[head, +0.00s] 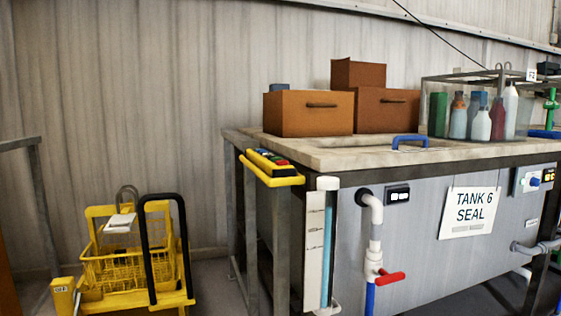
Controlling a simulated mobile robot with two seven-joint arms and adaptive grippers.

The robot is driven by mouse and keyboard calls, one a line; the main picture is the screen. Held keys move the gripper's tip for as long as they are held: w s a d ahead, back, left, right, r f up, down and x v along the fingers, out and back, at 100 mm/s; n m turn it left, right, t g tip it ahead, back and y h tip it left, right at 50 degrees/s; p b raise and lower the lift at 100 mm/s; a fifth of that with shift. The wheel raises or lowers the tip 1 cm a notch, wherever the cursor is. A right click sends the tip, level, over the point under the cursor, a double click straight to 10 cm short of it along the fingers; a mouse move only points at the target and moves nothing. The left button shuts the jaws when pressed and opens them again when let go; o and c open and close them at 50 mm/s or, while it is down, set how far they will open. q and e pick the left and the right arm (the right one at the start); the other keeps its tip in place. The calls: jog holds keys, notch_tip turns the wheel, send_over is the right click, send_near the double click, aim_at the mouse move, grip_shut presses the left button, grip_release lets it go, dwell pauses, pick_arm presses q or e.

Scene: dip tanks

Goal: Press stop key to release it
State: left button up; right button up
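A yellow key pad (270,168) with several coloured keys, among them green, blue and red, is fixed at the left front corner of the tank. A red key (281,162) shows near its front end. The keys are too small to read, so I cannot tell which is the stop key or whether it is pressed in. A grey control box (535,179) with a blue knob and a small yellow part is on the tank's front at the far right. Neither of my grippers is in view.
Tank 6 (415,249) has a front pipe with a red valve handle (390,277). Brown boxes (308,113) and several bottles (481,124) stand on its top. A yellow basket cart (131,270) stands at the left, with a floor gap between it and the tank.

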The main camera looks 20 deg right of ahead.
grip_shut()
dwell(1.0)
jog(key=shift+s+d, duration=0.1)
